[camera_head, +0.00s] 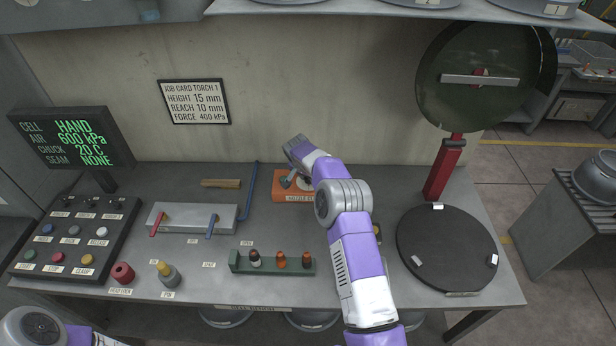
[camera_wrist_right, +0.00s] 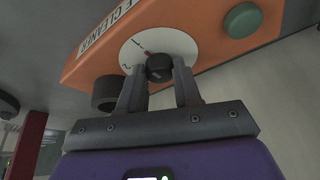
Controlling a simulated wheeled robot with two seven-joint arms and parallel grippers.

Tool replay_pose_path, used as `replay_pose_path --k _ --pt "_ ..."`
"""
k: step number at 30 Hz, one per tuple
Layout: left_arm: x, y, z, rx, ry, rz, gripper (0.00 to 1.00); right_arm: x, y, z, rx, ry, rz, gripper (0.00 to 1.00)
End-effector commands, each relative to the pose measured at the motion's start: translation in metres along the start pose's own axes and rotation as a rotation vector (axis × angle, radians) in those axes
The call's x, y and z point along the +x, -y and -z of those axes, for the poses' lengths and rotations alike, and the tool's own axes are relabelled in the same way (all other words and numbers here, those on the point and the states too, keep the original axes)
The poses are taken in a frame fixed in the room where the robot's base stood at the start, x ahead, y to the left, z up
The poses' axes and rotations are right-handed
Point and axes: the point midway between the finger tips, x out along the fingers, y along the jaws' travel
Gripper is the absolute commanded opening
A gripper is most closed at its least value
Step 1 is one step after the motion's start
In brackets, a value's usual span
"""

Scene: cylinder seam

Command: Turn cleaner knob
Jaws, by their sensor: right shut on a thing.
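The orange cleaner box (camera_head: 281,195) sits at the back middle of the bench, partly hidden by my right arm. In the right wrist view the cleaner (camera_wrist_right: 215,40) carries a white dial (camera_wrist_right: 183,46) with dark marks and a small black knob (camera_wrist_right: 159,66) at its centre. My right gripper (camera_wrist_right: 158,77) has one finger on each side of the knob and is shut on it. The fingers hide part of the knob and the dial's lower edge. A green round button (camera_wrist_right: 243,20) is beside the dial. My left gripper is out of view.
Left of the cleaner are a grey block (camera_head: 190,220) with red and blue levers and a button panel (camera_head: 70,240). A green rack (camera_head: 272,264) with several nozzles stands in front. A black turntable (camera_head: 440,250) is at the right, with a red post (camera_head: 444,170) behind it.

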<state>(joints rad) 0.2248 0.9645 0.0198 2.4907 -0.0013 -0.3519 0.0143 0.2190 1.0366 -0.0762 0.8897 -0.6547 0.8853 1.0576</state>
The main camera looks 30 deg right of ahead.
Motion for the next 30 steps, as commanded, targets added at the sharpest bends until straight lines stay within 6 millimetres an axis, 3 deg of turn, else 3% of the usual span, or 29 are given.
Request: replay_pose_path --k 15,30 --pt "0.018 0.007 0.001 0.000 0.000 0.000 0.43 0.001 -0.004 0.001 -0.313 0.013 0.134 0.03" --pt "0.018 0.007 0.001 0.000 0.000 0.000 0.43 0.001 -0.006 0.004 -0.724 0.029 0.306 0.03"
